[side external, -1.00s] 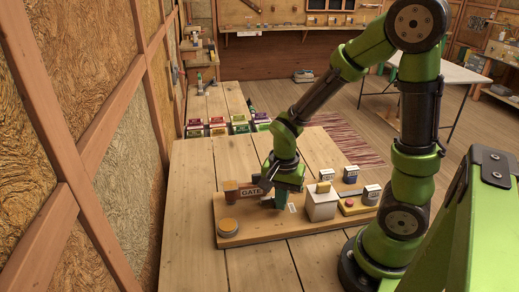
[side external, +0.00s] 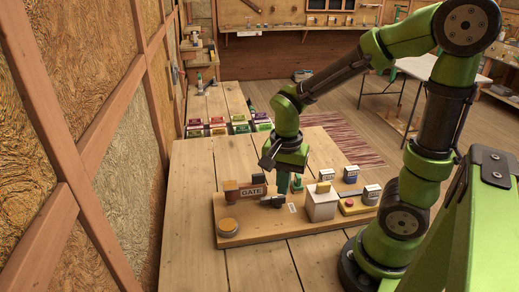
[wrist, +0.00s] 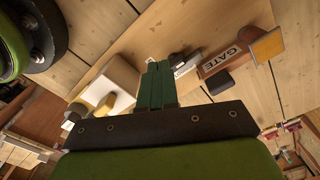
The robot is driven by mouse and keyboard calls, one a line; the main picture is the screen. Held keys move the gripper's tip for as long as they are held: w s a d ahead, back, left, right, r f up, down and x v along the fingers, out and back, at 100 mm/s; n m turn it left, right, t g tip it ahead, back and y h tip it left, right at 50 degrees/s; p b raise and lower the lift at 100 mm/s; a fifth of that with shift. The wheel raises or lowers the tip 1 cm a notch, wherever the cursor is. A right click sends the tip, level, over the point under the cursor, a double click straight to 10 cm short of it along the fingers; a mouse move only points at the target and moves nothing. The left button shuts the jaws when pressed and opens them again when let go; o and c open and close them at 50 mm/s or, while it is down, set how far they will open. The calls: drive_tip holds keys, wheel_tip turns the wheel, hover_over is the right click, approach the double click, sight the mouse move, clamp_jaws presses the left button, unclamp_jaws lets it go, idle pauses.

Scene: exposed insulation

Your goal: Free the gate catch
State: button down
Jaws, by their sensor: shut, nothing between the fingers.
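The gate is a reddish-brown bar labelled GATE (side external: 252,191), with a brown post at its left end. In the wrist view the GATE bar (wrist: 218,62) lies right of my fingers, beside a square orange-topped post (wrist: 267,45). A dark grey block (side external: 272,201), perhaps the catch, sits at the bar's right end; a dark block also shows in the wrist view (wrist: 218,82). My gripper (side external: 283,188) is shut and empty, pointing down just above and right of that block. Its green fingers (wrist: 155,85) are together. Whether they touch anything is unclear.
A white box with a yellow top (side external: 321,203) stands right of my gripper. Coloured bins (side external: 218,126) stand behind.

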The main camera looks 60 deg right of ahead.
sight(273, 201)
drive_tip(key=shift+w+a+f, duration=0.1)
drive_tip(key=shift+w+f, duration=0.45)
drive_tip(key=shift+f, duration=0.45)
drive_tip(key=shift+w+a+f, duration=0.15)
drive_tip(key=shift+w+f, duration=0.4)
drive_tip(key=shift+f, duration=0.45)
drive_tip(key=shift+w+a+f, duration=0.1)
drive_tip(key=shift+w+f, duration=0.45)
drive_tip(key=shift+f, duration=0.45)
drive_tip(key=shift+s+d, duration=0.1)
drive_tip(key=shift+d, duration=0.4)
drive_tip(key=shift+s, duration=0.15)
